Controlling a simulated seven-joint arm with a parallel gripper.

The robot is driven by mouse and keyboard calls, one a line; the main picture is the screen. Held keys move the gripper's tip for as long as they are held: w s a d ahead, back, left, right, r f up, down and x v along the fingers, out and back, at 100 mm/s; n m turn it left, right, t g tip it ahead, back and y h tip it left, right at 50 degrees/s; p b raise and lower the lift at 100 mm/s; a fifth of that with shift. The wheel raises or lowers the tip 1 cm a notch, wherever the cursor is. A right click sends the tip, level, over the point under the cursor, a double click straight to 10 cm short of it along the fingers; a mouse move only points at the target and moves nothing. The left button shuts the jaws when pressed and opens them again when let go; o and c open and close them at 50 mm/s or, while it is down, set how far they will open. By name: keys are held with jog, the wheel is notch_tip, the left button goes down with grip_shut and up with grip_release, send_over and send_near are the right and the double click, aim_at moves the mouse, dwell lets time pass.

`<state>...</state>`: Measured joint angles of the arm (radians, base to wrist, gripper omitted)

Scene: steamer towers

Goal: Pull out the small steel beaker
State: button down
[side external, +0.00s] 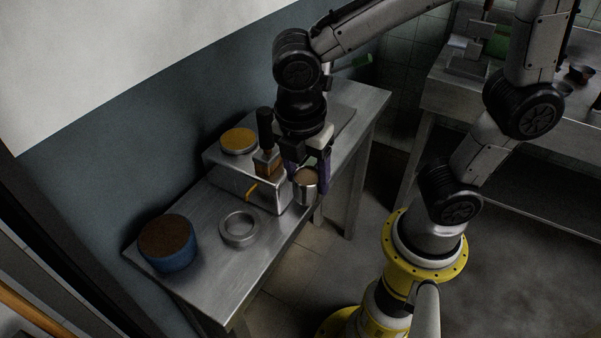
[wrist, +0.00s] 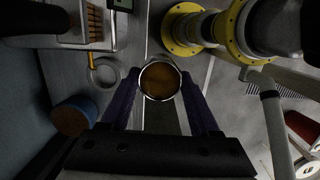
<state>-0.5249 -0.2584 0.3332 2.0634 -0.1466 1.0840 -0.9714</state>
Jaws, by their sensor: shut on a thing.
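The small steel beaker (side external: 306,190) is a shiny cup with brown contents, in front of the steel box near the table's front edge. In the wrist view the beaker (wrist: 160,80) shows from above, its round rim between my purple fingertips. My gripper (side external: 307,175) points down and is shut on the beaker, one finger on each side. The beaker looks upright. I cannot tell how far its base is above the table or whether it is past the edge.
A steel box (side external: 228,178) stands close behind, with a yellow-topped round container (side external: 239,140) and a dark-handled brush (side external: 266,150). A steel ring (side external: 239,228) and a blue tub (side external: 168,243) with a brown top are at the left. Floor opens beyond the front edge.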

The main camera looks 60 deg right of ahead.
aim_at(307, 197)
jog(key=shift+f, duration=2.5)
dwell(0.7)
jog(key=shift+f, duration=0.2)
